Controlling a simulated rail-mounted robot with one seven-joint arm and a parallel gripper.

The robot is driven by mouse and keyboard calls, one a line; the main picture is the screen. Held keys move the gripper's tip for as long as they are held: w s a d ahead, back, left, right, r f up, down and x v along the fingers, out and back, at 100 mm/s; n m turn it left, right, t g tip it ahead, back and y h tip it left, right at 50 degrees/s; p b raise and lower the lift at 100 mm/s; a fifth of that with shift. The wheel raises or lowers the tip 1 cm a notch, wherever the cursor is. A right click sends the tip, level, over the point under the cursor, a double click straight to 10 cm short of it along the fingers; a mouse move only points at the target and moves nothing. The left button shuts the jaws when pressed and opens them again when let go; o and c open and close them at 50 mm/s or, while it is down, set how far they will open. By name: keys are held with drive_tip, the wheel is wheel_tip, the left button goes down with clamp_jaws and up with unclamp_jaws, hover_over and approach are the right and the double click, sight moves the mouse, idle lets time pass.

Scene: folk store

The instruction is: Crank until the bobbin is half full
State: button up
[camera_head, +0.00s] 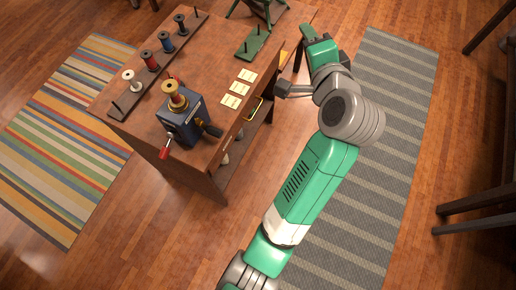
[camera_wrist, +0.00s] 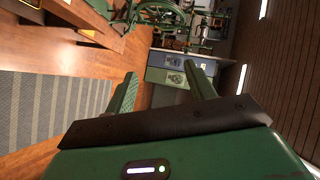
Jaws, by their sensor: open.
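A blue winder box (camera_head: 184,120) stands near the front corner of the wooden cabinet. A bobbin (camera_head: 176,97) with gold-coloured thread or body and a red part sits upright on top of it. A crank with a red handle (camera_head: 165,149) hangs out at its lower left, and a dark knob (camera_head: 213,131) sticks out at its right. My gripper (camera_head: 282,91) is beside the cabinet's right edge, away from the winder. In the wrist view my gripper (camera_wrist: 163,88) has its two green fingers apart with nothing between them. How full the bobbin is cannot be told.
A rack (camera_head: 158,68) with several spools runs along the cabinet's left edge. Pale cards (camera_head: 238,88) and a green peg stand (camera_head: 252,42) lie on the right of the top. Below is a drawer with a yellow handle (camera_head: 254,108). A grey striped rug (camera_head: 385,125) lies right.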

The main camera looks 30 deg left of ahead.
drive_tip(key=s+a+f+m+g+y+b, duration=0.15)
drive_tip(key=f+b, duration=0.25)
drive_tip(key=f, duration=0.5)
drive_tip(key=s+a+f+m+g+y+b, duration=0.1)
drive_tip(key=a+f+m+g+b, duration=0.15)
drive_tip(key=f, duration=0.65)
drive_tip(key=s+a+f+m+g+y+b, duration=0.1)
drive_tip(key=a+f+g+y+b, duration=0.2)
drive_tip(key=f, duration=0.6)
drive_tip(key=m+g+y+b, duration=0.3)
drive_tip(key=m+g+b, duration=0.2)
drive_tip(key=b, duration=0.5)
approach(221, 135)
drive_tip(key=a, duration=0.1)
drive_tip(key=shift+w+a+f+p, duration=0.1)
drive_tip(key=shift+a+f+p, duration=0.05)
drive_tip(key=shift+f+p, duration=0.15)
drive_tip(key=shift+s+a+r+b, duration=0.1)
drive_tip(key=shift+a+b, duration=0.1)
drive_tip(key=shift+a, duration=2.4)
drive_tip(key=shift+s+a+b, duration=0.1)
drive_tip(key=shift+a+b, duration=0.1)
drive_tip(key=shift+a, duration=2.45)
drive_tip(key=shift+a, duration=0.1)
drive_tip(key=shift+c, duration=0.4)
drive_tip(key=c, duration=0.8)
drive_tip(key=shift+o, duration=0.7)
drive_tip(key=shift+c, duration=1.3)
